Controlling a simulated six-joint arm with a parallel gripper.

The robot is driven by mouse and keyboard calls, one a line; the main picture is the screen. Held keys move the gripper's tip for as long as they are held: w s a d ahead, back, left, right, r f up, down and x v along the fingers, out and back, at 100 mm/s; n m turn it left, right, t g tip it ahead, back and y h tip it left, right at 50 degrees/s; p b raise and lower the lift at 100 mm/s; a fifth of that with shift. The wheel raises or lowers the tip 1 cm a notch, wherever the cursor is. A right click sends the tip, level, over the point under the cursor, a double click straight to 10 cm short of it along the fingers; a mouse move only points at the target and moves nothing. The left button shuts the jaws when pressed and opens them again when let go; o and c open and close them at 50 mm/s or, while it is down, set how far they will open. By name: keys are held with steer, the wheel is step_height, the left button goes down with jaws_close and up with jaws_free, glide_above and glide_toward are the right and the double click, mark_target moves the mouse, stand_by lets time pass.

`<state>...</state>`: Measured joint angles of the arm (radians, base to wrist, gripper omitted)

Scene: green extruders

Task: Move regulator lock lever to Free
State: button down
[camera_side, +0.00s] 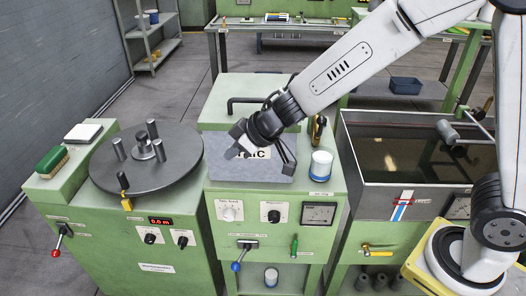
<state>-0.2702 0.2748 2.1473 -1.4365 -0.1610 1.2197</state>
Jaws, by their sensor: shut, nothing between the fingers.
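I cannot tell for certain which handle is the regulator lock lever, as the small labels are unreadable. A red-knobbed lever (58,244) is on the left cabinet's front, its knob pointing down-left. A blue-knobbed lever (241,258) is on the middle cabinet's front, its knob also down-left. My gripper (231,153) is shut and empty. It appears in front of the grey box on the middle cabinet, apart from all these levers.
A dark turntable with upright pegs (108,178) stands left of my gripper. A white jar (321,165) stands on the middle cabinet's right. The water tank (352,187) is further right. A green brush (52,163) lies at far left. Space before the cabinet fronts looks mostly clear.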

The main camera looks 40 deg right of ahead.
steer(key=a, duration=0.2)
glide_above(241, 258)
steer(key=s+a, duration=0.2)
steer(key=shift+n+y, duration=0.3)
step_height(241, 258, down, 36)
steer(key=shift+a+f, duration=0.1)
steer(key=shift+a, duration=0.05)
stand_by(0.6)
steer(key=shift+a+f, duration=0.1)
steer(key=shift+f, duration=0.05)
step_height(241, 258, down, 8)
steer(key=w+a, duration=0.1)
steer(key=w, duration=0.1)
steer(key=shift+w+a, duration=0.2)
steer(key=shift+a, duration=0.05)
stand_by(1.6)
